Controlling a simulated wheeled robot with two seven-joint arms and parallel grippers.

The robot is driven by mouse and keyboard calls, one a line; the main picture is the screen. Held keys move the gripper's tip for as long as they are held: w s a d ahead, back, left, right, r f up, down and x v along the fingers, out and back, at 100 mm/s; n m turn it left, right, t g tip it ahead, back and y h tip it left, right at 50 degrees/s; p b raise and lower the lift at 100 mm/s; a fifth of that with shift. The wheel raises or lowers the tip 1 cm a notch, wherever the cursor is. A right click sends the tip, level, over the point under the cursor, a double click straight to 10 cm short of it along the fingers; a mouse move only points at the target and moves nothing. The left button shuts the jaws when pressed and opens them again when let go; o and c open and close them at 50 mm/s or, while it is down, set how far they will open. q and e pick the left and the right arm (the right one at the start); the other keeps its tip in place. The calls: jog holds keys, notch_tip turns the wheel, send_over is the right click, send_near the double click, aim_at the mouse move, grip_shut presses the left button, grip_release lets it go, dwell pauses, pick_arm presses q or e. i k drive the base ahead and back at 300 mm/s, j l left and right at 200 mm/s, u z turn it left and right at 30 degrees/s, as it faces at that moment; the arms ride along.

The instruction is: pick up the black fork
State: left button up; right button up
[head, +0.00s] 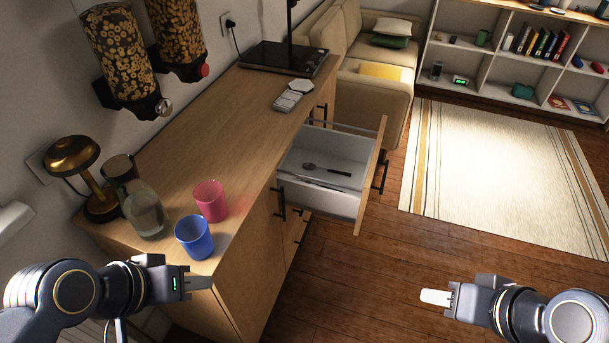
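An open drawer (357,206) sticks out of the wooden counter, with a grey-white inside. In it lies a dark utensil (335,172) with a rounded head at its left end; it looks like a spoon or fork, too small to tell. A second thin, long dark utensil (316,184) lies nearer me, partly behind the drawer's near wall. My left gripper (205,283) is by the counter's near end, well away from the drawer. My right gripper (438,297) is above the floor, right of and nearer than the drawer.
The counter bears a blue cup (194,238), a pink cup (211,201), a glass jug (146,208), a brass lamp (92,180) and a dark hob (284,58). Cereal dispensers (122,50) hang above. Floor (370,270) right of the counter is clear, with a rug (500,170) beyond.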

aim_at(307, 181)
jog(key=i+l+u, duration=0.5)
jog(key=u, duration=0.25)
jog(key=i+l+u, duration=0.2)
jog(key=l+u, duration=0.15)
jog(key=i+l+u, duration=0.1)
jog(key=l+u, duration=0.3)
jog(key=l, duration=0.15)
